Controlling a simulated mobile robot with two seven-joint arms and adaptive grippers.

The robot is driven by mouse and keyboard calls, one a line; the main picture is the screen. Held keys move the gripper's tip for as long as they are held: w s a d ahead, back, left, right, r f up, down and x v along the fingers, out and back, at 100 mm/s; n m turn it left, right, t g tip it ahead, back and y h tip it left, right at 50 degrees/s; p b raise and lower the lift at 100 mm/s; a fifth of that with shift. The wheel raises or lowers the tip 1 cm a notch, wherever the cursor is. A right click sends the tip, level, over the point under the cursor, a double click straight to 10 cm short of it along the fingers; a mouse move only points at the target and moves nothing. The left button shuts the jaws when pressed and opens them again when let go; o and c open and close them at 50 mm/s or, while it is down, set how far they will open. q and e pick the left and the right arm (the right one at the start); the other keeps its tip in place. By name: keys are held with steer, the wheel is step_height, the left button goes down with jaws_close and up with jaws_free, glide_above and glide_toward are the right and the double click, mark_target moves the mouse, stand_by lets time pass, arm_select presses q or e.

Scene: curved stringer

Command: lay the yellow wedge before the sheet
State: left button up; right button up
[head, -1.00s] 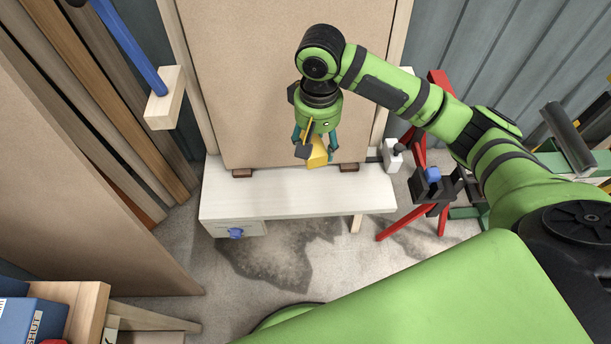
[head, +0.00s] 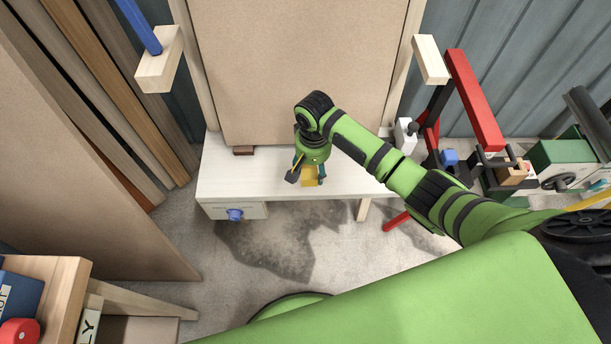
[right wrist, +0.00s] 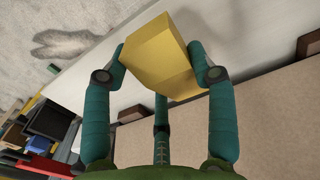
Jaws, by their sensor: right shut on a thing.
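The yellow wedge (head: 309,175) is between the fingers of my right gripper (head: 309,170), low over the white bench in front of the sheet. In the right wrist view the yellow wedge (right wrist: 160,55) sits between teal fingers that press on its two sides, with a third finger behind it. I cannot tell whether the wedge touches the bench. The large brown sheet (head: 290,70) stands upright at the back of the white bench (head: 240,177). My left gripper is not in view.
A small brown block (head: 243,150) lies under the sheet's lower left edge. A white block with a knob (head: 404,132) is at the bench's right end. A red stand (head: 472,95) rises at the right. Bare bench top lies left of my gripper.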

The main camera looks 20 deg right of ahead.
mark_target(306, 166)
steer(key=shift+w+a+f, duration=0.5)
steer(key=shift+a+f, duration=0.05)
steer(key=shift+a, duration=0.15)
steer(key=shift+f+b, duration=0.35)
steer(key=shift+f, duration=1.65)
steer(key=shift+f, duration=0.2)
steer(key=o, duration=1.1)
steer(key=shift+o, duration=0.2)
step_height(306, 166, up, 12)
steer(key=shift+r+p, duration=0.25)
steer(key=shift+p, duration=0.65)
